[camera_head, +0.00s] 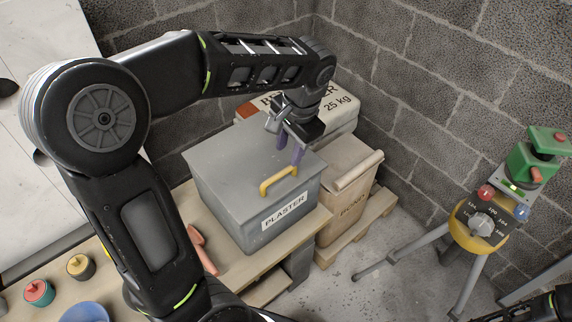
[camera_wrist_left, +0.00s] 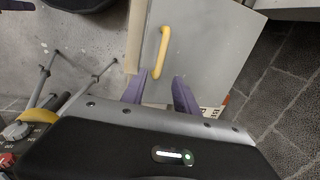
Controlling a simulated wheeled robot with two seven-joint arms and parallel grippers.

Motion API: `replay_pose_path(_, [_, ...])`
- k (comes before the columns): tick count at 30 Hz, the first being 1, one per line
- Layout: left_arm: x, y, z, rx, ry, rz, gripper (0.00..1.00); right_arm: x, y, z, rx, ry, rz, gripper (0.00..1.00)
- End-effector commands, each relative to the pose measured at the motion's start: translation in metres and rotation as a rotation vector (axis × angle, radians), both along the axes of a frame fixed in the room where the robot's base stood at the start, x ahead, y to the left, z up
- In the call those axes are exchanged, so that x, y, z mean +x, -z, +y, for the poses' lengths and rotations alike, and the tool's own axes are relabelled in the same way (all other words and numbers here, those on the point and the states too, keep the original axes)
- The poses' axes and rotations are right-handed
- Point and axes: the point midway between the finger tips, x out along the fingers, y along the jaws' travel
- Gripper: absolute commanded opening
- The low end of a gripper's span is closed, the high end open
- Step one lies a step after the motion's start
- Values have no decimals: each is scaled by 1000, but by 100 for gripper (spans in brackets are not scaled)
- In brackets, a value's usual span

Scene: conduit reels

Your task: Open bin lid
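The grey bin marked PLASTER (camera_head: 235,190) stands on a wooden bench with its flat lid (camera_head: 228,160) shut. A yellow handle (camera_head: 279,180) is fixed near the lid's front edge; it also shows in the left wrist view (camera_wrist_left: 162,52). My left gripper (camera_head: 290,150) is above the lid, just behind the handle. Its two purple fingers (camera_wrist_left: 160,92) are apart with nothing between them, and the handle lies beyond their tips. Part of my right arm shows at the lower right edge of the head view; a purple piece at the wrist view's top left may be its gripper.
A paper sack marked 25 kg (camera_head: 338,104) lies behind the bin. A brown sack (camera_head: 346,190) stands right of it on a pallet. A yellow tripod device (camera_head: 478,225) stands at the right. Small pots (camera_head: 80,267) sit on the bench at the left. Block walls close the back.

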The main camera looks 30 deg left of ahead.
Motion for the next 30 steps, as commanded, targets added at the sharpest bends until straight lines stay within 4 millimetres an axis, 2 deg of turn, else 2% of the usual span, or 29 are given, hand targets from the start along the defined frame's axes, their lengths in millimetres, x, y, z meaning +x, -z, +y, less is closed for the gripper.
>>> replay_pose_path(5, [0,12,2,0,-1,3,36,0,0,0,0,0,0,36])
replay_pose_path(18, [4,72,13,-1,-1,2,36,0,-1,0,0,0,0,36])
replay_pose_path(28, [4,77,14,-1,-1,0,36,0,-1,0,0,0,0,36])
replay_pose_path(30, [4,76,14,-1,-1,0,32,0,-1,0,0,0,0,36])
